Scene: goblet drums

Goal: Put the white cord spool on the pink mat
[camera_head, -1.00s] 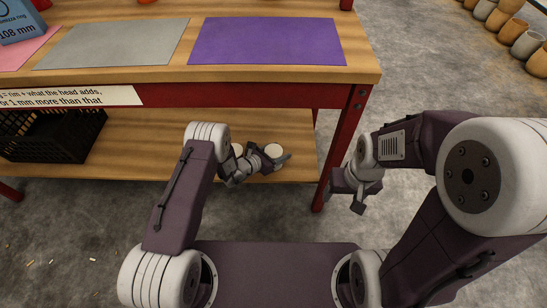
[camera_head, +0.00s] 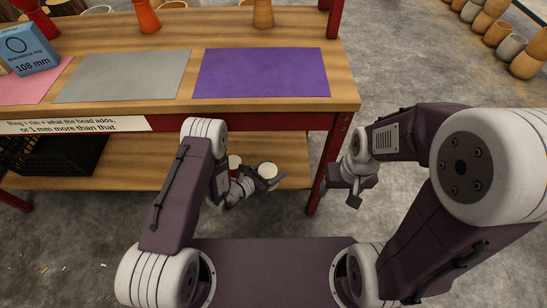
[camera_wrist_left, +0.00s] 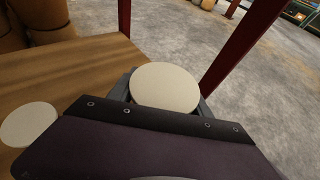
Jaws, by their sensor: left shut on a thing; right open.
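My left gripper (camera_head: 271,182) is shut on the white cord spool (camera_head: 267,170), a short cylinder with a pale round top, at the right end of the lower shelf. The spool (camera_wrist_left: 165,87) fills the space between the fingers in the left wrist view; whether it clears the shelf I cannot tell. The pink mat (camera_head: 42,87) lies at the left of the tabletop, partly covered by a blue box and cut off by the picture edge. My right gripper (camera_head: 352,189) is open and empty, right of the table leg.
A second spool (camera_head: 234,161), reddish with a pale top, stands on the lower shelf (camera_head: 140,177) beside my left gripper. A grey mat (camera_head: 125,77) and a purple mat (camera_head: 262,73) lie empty. The blue box (camera_head: 30,48) stands at the left. A red leg (camera_head: 322,175) borders the shelf.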

